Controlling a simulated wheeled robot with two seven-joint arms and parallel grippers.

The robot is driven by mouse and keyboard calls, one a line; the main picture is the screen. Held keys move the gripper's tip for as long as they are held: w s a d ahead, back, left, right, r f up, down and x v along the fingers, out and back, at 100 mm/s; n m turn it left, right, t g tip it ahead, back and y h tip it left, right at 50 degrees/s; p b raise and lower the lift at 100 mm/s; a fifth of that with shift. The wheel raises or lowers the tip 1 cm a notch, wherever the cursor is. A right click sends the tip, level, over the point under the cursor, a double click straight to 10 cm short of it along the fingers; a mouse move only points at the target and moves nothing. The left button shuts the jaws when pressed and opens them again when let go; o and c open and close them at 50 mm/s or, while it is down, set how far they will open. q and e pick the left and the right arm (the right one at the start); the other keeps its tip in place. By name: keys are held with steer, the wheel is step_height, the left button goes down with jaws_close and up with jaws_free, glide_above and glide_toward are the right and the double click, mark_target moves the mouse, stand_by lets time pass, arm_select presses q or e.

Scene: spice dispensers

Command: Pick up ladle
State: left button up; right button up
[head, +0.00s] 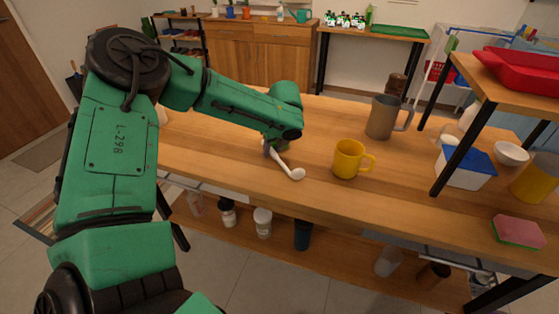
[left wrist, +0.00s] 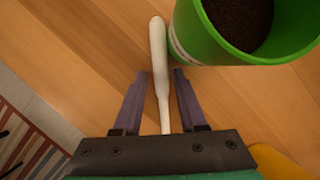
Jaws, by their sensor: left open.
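The white ladle (head: 288,167) lies on the wooden table, its bowl toward the table's front edge. My left gripper (head: 269,148) is over the ladle's handle, near the table's front. In the left wrist view the ladle's handle (left wrist: 158,50) runs between the two purple fingers of my left gripper (left wrist: 160,78). The fingers are spread, with a gap on each side of the handle. The ladle's bowl is hidden in that view by the gripper's body. My right gripper is not in view.
A green pot (left wrist: 216,45) with dark brown contents stands right beside the handle, close to the right finger. A yellow mug (head: 349,159) stands right of the ladle, and a grey mug (head: 381,117) farther back. A shelf with a red tray (head: 515,68) stands at the right.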

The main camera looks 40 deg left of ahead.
arm_select(q)
steer(key=shift+w+f, duration=0.1)
steer(key=shift+w, duration=0.05)
jaws_close()
steer(key=shift+d, duration=0.1)
steer(key=shift+d+r, duration=0.2)
steer(key=shift+r, duration=0.2)
steer(key=s+d+r, duration=0.7)
steer(key=d, duration=0.4)
steer(key=shift+d+r+p, duration=0.15)
steer(key=shift+d+p, duration=0.2)
stand_by(1.2)
